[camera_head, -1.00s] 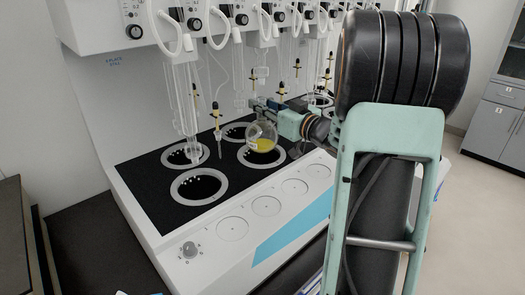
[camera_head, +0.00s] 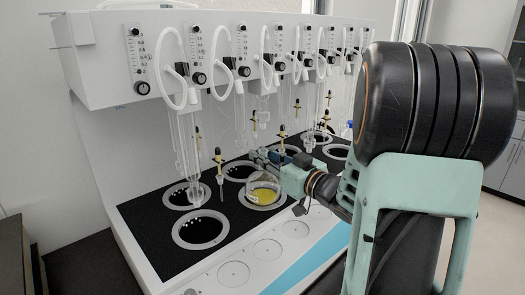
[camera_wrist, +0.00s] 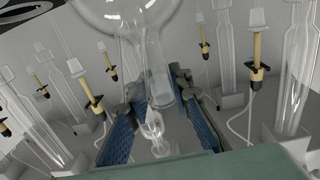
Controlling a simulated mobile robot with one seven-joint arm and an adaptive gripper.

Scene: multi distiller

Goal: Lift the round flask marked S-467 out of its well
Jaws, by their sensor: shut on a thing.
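The round flask (camera_head: 263,193) with yellow liquid sits low in a ringed well (camera_head: 249,205) of the black deck in the head view. Its marking is too small to read. My gripper (camera_head: 268,157) is just above and behind the flask, at its neck. In the wrist view my gripper (camera_wrist: 160,125) is shut around the clear flask neck (camera_wrist: 154,62), with blue padded fingers on both sides. The flask's round bulb (camera_wrist: 125,12) shows at the top edge of that view.
Glass columns (camera_head: 185,150) and yellow stopcocks (camera_head: 218,157) hang close around the flask. An empty well (camera_head: 200,229) lies front left. The white housing (camera_head: 160,60) with knobs and hoses stands behind. The white front ledge (camera_head: 235,273) is clear.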

